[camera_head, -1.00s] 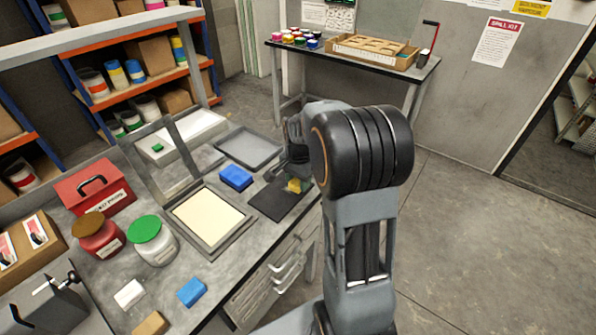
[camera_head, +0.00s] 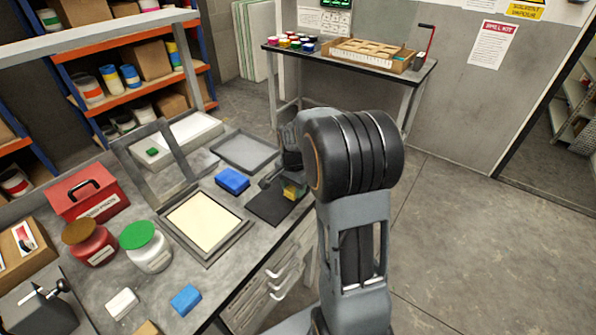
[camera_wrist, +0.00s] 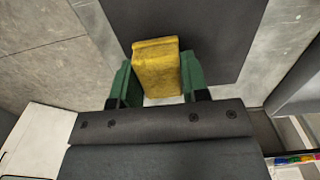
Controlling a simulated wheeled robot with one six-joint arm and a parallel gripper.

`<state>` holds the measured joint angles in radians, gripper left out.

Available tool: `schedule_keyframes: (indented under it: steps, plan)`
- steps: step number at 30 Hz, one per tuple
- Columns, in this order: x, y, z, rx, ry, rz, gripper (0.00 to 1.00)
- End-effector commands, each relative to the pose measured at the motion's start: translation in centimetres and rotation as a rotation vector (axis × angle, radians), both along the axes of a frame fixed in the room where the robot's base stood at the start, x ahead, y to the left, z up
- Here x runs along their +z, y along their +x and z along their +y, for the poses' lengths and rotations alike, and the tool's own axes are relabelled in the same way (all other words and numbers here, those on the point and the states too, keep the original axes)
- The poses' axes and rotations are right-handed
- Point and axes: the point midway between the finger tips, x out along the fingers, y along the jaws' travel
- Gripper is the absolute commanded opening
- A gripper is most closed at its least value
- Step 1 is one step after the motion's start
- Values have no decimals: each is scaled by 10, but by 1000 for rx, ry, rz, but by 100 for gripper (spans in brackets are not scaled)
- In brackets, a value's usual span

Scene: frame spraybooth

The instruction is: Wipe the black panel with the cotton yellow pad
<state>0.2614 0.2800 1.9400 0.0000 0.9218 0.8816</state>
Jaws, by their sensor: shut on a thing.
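The yellow pad (camera_wrist: 157,70) is held between the green fingers of my gripper (camera_wrist: 156,82), which is shut on it. The flat black panel (camera_head: 268,206) lies on the workbench. In the wrist view, the pad overlaps the near edge of the black panel (camera_wrist: 205,25). Whether the pad touches the panel is not clear. My arm hides the panel's right part in the head view.
A blue block (camera_head: 232,181) and a framed cream panel (camera_head: 203,220) lie left of the black panel. A grey tray (camera_head: 246,150) lies behind. The bench (camera_head: 172,285) ends right of the black panel.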

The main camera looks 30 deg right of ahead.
Motion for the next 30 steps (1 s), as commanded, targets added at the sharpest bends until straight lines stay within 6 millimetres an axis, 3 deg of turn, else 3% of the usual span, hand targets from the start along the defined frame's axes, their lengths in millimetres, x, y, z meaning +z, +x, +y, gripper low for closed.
schedule_keyframes:
  steps: [3,7,24,30]
  plan:
    - [-1,-2,-2,6,0,1,22]
    - [25,-1,0,11,-2,-6,22]
    - [75,-1,2,14,0,-1,22]
    - [81,-1,3,14,0,0,22]
